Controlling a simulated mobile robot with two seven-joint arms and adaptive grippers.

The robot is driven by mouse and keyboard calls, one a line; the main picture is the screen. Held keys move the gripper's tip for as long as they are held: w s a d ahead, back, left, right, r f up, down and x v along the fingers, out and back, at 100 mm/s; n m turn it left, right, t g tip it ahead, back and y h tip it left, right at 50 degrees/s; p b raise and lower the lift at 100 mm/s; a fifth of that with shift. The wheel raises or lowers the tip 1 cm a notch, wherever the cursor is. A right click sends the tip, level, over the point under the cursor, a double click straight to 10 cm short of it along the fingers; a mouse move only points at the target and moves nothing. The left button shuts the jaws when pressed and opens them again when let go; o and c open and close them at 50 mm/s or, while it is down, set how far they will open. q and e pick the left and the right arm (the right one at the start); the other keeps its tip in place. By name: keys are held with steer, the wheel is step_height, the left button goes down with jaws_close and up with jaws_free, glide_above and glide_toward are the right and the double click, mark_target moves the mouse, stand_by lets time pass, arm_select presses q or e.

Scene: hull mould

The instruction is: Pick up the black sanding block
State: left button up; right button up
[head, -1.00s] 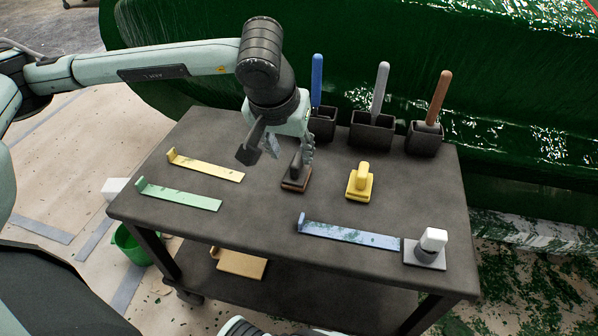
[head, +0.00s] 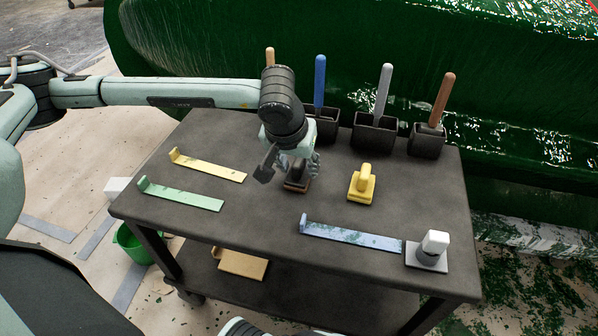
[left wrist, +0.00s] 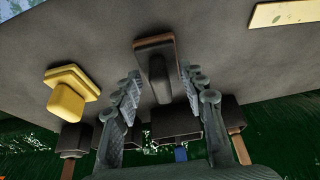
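The black sanding block (head: 296,187) sits on the dark cart top, with a brown base edge. In the head view my left gripper (head: 291,172) is over it and hides most of it. In the left wrist view the block's black handle (left wrist: 158,80) and brown-edged base (left wrist: 153,43) show between the two fingers. The left gripper (left wrist: 160,82) is open, its fingers on either side of the handle with gaps visible. Whether a finger touches the block cannot be told. My right gripper is not in view.
A yellow sanding block (head: 362,185) stands to the right, and a white-handled one (head: 430,250) near the front right. Yellow (head: 210,166), green (head: 182,196) and blue (head: 350,235) strips lie around. Dark holders (head: 375,133) with upright tools line the back, beside the green hull.

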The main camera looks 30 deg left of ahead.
mark_target(297, 163)
arm_select(q)
jaws_close()
steer(key=shift+r, duration=0.45)
step_height(297, 163, up, 4)
steer(key=shift+a+f, duration=0.1)
steer(key=shift+f, duration=0.1)
steer(key=s+a+r, duration=0.4)
steer(key=a+r, duration=0.2)
steer(key=a, duration=0.4)
steer(key=shift+s+a+r, duration=0.25)
steer(key=shift+s, duration=0.1)
